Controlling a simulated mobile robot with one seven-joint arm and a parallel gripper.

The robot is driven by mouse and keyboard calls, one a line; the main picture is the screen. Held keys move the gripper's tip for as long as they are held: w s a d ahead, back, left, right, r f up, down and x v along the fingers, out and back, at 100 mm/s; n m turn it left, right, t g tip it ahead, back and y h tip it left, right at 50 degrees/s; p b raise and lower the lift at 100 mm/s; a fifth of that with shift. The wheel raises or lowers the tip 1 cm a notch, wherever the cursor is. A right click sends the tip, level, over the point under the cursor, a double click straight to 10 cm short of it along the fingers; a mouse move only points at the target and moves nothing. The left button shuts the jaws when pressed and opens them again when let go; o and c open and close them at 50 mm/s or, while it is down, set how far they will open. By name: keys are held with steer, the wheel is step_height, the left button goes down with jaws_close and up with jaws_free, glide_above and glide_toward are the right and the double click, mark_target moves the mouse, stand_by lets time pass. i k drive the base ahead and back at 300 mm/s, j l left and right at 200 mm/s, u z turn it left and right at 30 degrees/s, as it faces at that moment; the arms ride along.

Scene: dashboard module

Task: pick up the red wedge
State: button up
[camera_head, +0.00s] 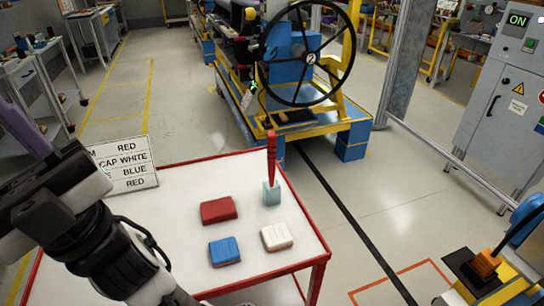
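A red block (218,210), flat with a sloped edge, lies on the white-topped table (190,175) and looks like the red wedge. Nothing covers it. A blue block (225,251) with a red lower edge lies in front of it. A white block (276,237) lies to its right, apart from it. Parts of my arm fill the lower left of the picture, left of the blocks. I cannot make out my gripper's fingertips.
A red upright tool (271,165) stands in a pale blue holder (271,193) behind the white block. A sign (125,163) with colour words stands at the table's back left. A red rim (322,256) edges the table. A steering-wheel rig (308,58) stands behind.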

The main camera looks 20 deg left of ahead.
mark_target(271, 147)
steer(key=l+u, duration=0.3)
steer(key=k+u, duration=0.25)
steer(key=i+u, duration=0.25)
steer(key=i+l+u, duration=0.25)
steer(key=i, duration=0.2)
